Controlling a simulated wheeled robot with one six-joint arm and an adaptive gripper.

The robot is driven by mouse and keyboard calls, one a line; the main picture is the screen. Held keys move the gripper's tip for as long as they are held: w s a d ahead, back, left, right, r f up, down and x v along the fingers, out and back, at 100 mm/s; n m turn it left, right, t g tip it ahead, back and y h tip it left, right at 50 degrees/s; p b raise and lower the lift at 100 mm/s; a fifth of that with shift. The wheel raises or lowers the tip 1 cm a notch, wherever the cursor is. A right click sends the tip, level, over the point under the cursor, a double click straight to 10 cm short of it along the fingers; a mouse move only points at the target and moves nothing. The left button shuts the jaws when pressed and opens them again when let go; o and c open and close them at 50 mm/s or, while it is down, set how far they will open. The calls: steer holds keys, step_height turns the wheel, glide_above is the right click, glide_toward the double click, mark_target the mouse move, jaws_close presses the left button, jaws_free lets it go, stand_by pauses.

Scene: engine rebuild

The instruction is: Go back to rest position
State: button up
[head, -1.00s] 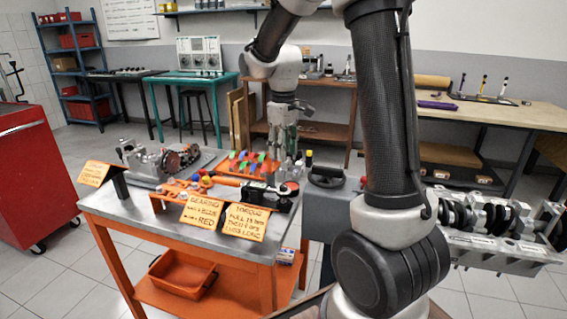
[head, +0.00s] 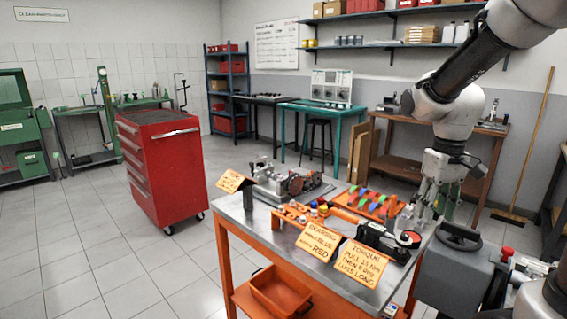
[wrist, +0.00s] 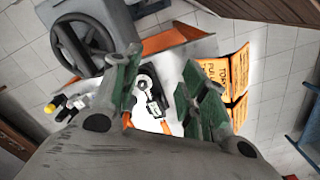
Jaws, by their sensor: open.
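My gripper (head: 436,203) hangs pointing down above the right end of the steel-topped orange table (head: 232,212) in the head view. In the wrist view my gripper (wrist: 165,95) shows two green-padded fingers spread apart with nothing between them. Below and beyond the fingers lies a black and silver tool (wrist: 150,88), apart from them. In the head view this black tool (head: 384,240) lies on the table behind the orange torque sign (head: 359,272).
The table holds an orange rack of coloured pieces (head: 367,203) and a metal assembly (head: 290,182). A red tool cabinet (head: 160,170) stands left, with open floor around it.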

steer(key=s+r+m+t, duration=0.1)
steer(key=s+r+t, duration=0.3)
steer(key=s, duration=1)
steer(key=shift+s+d+r+m+t, duration=0.2)
steer(key=shift+s+r+m+t, duration=0.15)
steer(key=shift+r, duration=1.25)
